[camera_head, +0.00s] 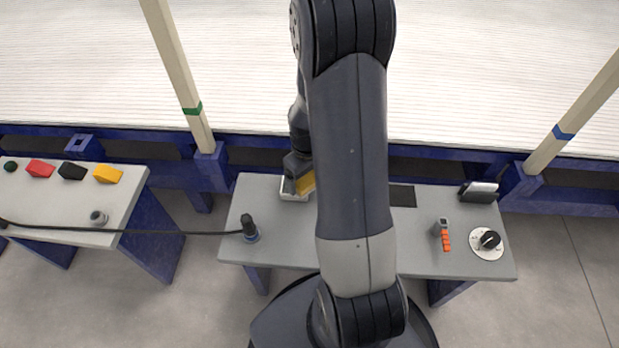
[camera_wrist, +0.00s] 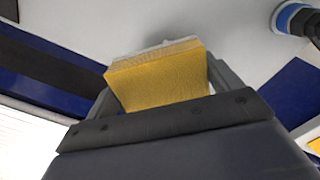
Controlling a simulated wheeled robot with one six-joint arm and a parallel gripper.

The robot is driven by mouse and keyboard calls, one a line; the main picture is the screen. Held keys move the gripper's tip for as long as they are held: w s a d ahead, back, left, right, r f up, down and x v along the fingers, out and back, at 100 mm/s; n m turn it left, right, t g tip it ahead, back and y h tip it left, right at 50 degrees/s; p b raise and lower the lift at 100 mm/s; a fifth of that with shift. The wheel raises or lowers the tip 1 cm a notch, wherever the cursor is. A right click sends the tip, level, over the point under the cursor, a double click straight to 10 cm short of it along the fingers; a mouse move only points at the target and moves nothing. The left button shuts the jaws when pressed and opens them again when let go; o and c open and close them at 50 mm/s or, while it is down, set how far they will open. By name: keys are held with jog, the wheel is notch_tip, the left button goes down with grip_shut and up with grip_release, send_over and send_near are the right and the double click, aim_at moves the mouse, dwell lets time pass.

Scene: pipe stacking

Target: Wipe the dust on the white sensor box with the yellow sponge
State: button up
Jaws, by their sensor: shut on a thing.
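The yellow sponge (camera_wrist: 160,80) fills the middle of the wrist view, between the two grey fingers of my gripper (camera_wrist: 165,85). My gripper is shut on it. In the head view the sponge (camera_head: 306,182) shows as a small yellow patch beside my arm. My gripper (camera_head: 298,178) is over the left part of the grey table there. The white sensor box (camera_head: 293,196) shows as a pale edge just under the sponge. In the wrist view a white edge (camera_wrist: 170,47) shows beyond the sponge. I cannot tell whether sponge and box touch. Dust cannot be made out.
On the grey table (camera_head: 450,262) stand a black plug (camera_head: 249,228), an orange-handled tool (camera_head: 444,234), a round dial (camera_head: 488,243) and a black-and-silver item (camera_head: 479,191). A black cable (camera_head: 170,232) runs left to another table (camera_head: 60,207). My arm hides the table's middle.

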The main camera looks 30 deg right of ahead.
jog(key=shift+r+p, duration=1.6)
jog(key=shift+r, duration=0.75)
